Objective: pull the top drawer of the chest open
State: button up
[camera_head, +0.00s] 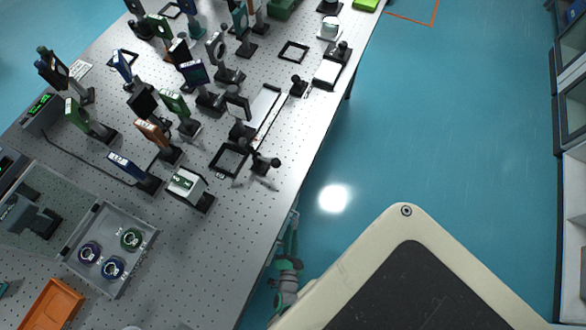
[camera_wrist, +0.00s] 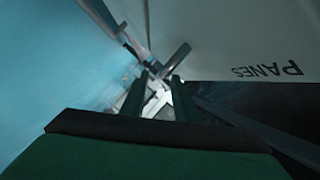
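In the wrist view, a pale panel (camera_wrist: 235,35) lettered "PANES", upside down, fills the upper right; it looks like a drawer front of the chest. A grey bar (camera_wrist: 176,58), apparently its handle, sticks out at the panel's left edge. My gripper (camera_wrist: 160,78) has two dark fingers that stand apart, with the bar's near end just beyond or between their tips; I cannot tell whether they touch it. In the head view, part of my arm (camera_head: 287,278) shows low beside the table edge. The chest is not visible there, and the fingers cannot be made out.
A perforated optical table (camera_head: 205,255) carries many mounted optics, a clear box (camera_head: 110,245) with ring mounts and an orange tray (camera_head: 52,305). Blue floor (camera_head: 420,130) is open to the table's right. Cabinets (camera_head: 570,110) line the far right. A dark space (camera_wrist: 255,105) lies below the panel.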

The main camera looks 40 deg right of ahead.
jog(key=shift+x, duration=2.25)
jog(key=shift+w, duration=0.15)
grip_shut()
